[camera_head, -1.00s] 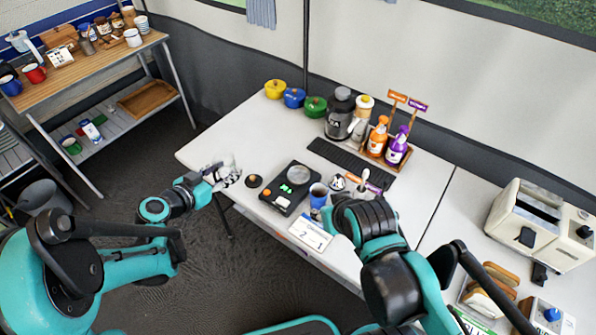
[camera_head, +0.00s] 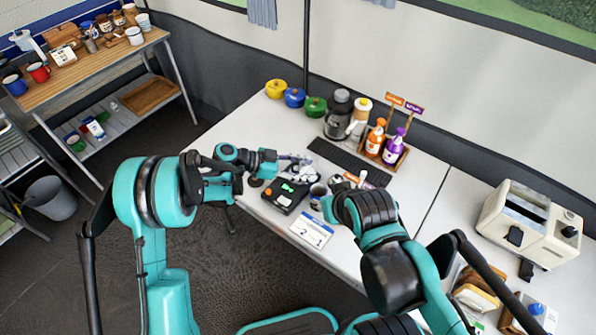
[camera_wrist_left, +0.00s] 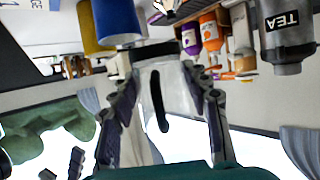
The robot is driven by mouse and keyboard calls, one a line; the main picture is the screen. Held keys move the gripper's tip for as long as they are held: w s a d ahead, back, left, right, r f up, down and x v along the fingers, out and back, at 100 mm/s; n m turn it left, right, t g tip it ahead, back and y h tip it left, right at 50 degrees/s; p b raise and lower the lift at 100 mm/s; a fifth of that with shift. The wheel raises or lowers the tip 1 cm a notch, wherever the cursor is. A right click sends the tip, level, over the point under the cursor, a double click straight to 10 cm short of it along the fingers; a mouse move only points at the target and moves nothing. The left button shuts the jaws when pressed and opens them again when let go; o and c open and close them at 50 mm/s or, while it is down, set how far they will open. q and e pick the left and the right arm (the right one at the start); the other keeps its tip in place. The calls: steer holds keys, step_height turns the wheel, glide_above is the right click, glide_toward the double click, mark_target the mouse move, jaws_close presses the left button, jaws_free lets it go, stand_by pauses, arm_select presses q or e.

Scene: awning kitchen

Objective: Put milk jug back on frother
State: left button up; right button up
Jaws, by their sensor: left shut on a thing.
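The milk jug (camera_head: 303,173), pale and shiny, is held by my left gripper (camera_head: 296,161) over the far part of the black frother base (camera_head: 287,196). In the left wrist view, the jug (camera_wrist_left: 178,88) with its dark handle slot sits between the two fingers of the left gripper (camera_wrist_left: 160,75). The jug's underside is hidden, so I cannot tell whether it touches the frother's round plate.
A white number card (camera_head: 311,232) lies at the front edge. Behind are a dark mat (camera_head: 335,157), a tea canister (camera_head: 337,118) and orange and purple bottles (camera_head: 392,149).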

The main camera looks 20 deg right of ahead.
arm_select(q)
steer(key=w+f, duration=0.1)
steer(key=w, duration=0.1)
steer(key=w+f+b, duration=0.1)
steer(key=w, duration=0.1)
steer(key=w+f, duration=0.2)
steer(key=shift+w+a+f+b, duration=0.1)
steer(key=shift+w+a+b, duration=0.2)
steer(key=shift+w, duration=0.1)
step_height(320, 180, down, 4)
steer(key=shift+f+b, duration=0.1)
steer(key=shift+b, duration=0.8)
steer(key=o, duration=1.4)
steer(key=shift+c, duration=0.2)
